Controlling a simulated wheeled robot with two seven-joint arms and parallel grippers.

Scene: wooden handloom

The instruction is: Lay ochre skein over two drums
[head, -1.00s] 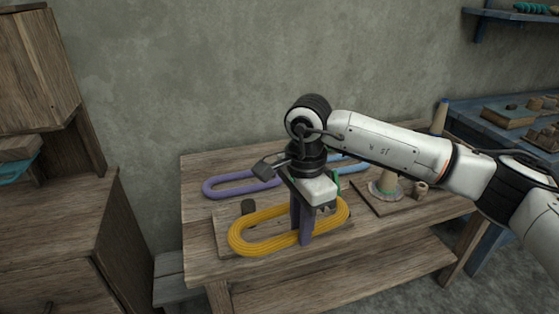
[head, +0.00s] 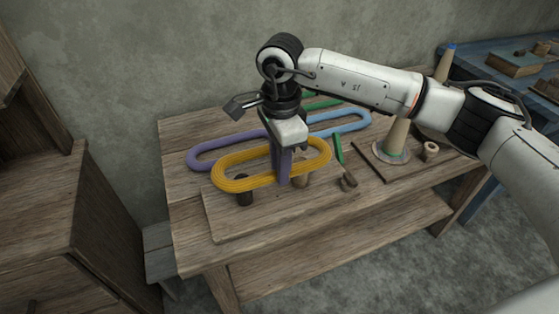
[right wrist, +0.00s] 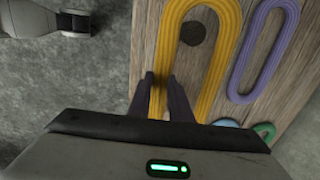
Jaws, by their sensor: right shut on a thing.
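The ochre skein (head: 232,183) is a long oval loop, held level above the board on the table. My right gripper (head: 284,178) points down and is shut on one long side of the skein, as the right wrist view also shows (right wrist: 168,92). A short dark drum (head: 243,198) stands under the left end of the skein; from above, its top (right wrist: 193,33) shows inside the loop. A pale wooden drum (head: 302,180) stands just right of the gripper fingers, partly hidden. I cannot tell whether the skein touches either drum.
Purple (head: 212,154) and blue (head: 350,123) skeins lie behind, with a green one (head: 322,101) partly hidden. The board's front (head: 290,208) is clear.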

